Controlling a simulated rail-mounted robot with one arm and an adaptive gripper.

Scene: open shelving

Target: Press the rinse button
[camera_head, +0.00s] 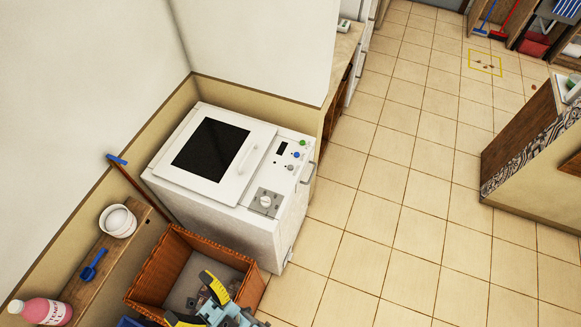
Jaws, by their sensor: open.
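A white top-loading washing machine (207,215) stands against the wall corner, its lid with a dark window (211,149) closed. On the control panel at its right are a small dark display (282,148), a green button (302,143), a blue button (296,155), a grey button (290,167) and a white knob (265,201) on a grey plate. Labels are too small to read, so I cannot tell which button is rinse. My gripper (190,298), with yellow and black fingers, is open at the bottom edge, over the crate area, below the machine in the picture and apart from its panel.
A brown crate (155,265) stands in front of the machine. A wooden shelf (78,272) at left holds white bowls (117,221), a blue scoop (94,264) and a pink bottle (42,312). A blue-topped stick (118,160) leans beside the machine. Tiled floor at right is largely free.

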